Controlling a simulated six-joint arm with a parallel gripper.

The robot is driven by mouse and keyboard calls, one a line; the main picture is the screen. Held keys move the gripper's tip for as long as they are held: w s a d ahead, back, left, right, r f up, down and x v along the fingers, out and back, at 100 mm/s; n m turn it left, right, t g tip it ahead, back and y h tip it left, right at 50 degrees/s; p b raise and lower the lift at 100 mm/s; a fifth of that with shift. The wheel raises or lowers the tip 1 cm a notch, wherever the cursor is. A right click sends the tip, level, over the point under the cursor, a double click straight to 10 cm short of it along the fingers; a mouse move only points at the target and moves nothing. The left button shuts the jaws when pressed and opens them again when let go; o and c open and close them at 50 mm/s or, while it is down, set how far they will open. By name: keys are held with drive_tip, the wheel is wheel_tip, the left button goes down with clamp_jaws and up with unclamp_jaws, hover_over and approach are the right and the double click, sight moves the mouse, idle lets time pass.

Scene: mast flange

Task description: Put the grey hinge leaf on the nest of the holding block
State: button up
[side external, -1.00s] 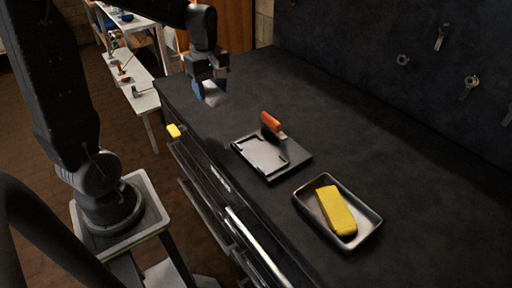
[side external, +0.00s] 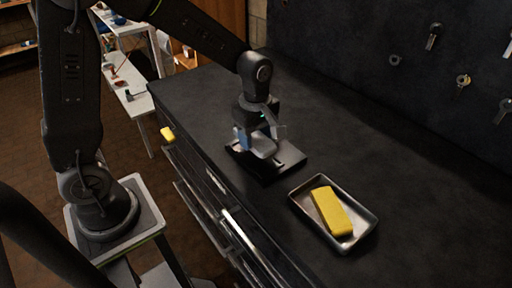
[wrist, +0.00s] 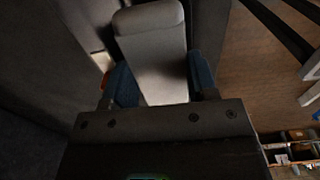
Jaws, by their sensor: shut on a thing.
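The grey hinge leaf (side external: 263,149) is in my gripper (side external: 257,138), over the holding block (side external: 292,157) in the side view. In the wrist view the leaf (wrist: 152,50) is a pale plate with a rounded far end, gripped between the blue jaw pads of my gripper (wrist: 163,84). The leaf and my gripper cover most of the nest. I cannot tell whether the leaf touches the block or hangs just above it.
A metal tray (side external: 299,207) with a yellow bar (side external: 332,211) lies in front of the block, to the right. The dark bench top (side external: 420,210) is clear at right.

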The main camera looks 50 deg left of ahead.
drive_tip(key=shift+w+f, duration=0.1)
drive_tip(key=shift+f, duration=1.9)
drive_tip(key=shift+f, duration=0.15)
drive_tip(key=o, duration=1.2)
